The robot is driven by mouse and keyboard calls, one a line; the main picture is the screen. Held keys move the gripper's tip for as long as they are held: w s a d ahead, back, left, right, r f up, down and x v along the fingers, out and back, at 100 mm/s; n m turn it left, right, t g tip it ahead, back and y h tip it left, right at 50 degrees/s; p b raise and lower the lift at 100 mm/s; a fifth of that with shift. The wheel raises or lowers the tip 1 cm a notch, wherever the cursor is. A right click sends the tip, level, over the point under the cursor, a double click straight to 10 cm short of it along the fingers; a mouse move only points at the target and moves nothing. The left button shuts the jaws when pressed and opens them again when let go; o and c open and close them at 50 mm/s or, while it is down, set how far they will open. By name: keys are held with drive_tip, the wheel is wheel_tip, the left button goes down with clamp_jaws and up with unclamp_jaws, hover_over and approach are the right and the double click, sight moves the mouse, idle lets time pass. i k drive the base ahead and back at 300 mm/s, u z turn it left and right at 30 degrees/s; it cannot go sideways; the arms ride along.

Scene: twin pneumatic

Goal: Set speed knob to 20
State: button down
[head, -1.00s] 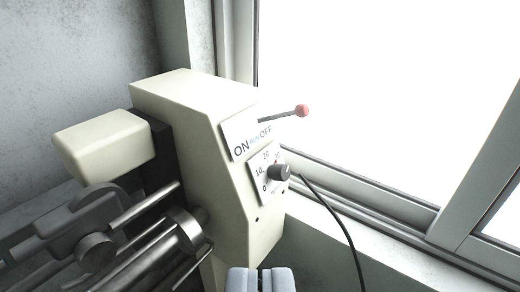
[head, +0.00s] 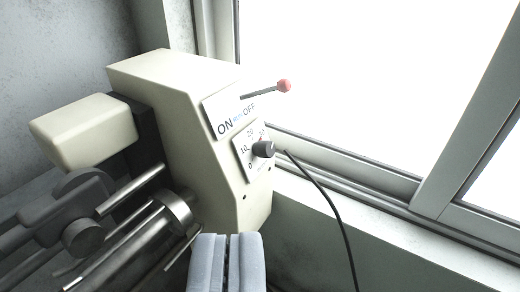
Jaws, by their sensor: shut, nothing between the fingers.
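The speed knob (head: 264,149) is a small dark grey cylinder on a white dial plate (head: 241,151) on the cream machine housing (head: 185,110). The dial shows 0, 10, 20 and a further number partly hidden by the knob. My gripper (head: 229,238) is grey, shut and empty at the bottom of the picture. It appears below and slightly left of the knob, apart from it.
A lever with a red ball end (head: 285,86) sticks out beside the ON/OFF plate (head: 229,116) above the dial. A black cable (head: 325,195) hangs right of the housing. Metal rods and a cylinder (head: 165,212) lie at left. A window and sill are behind.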

sight(262, 148)
drive_tip(key=u, duration=1.85)
drive_tip(key=k, duration=1.15)
drive_tip(key=z, duration=1.8)
drive_tip(key=i, duration=1)
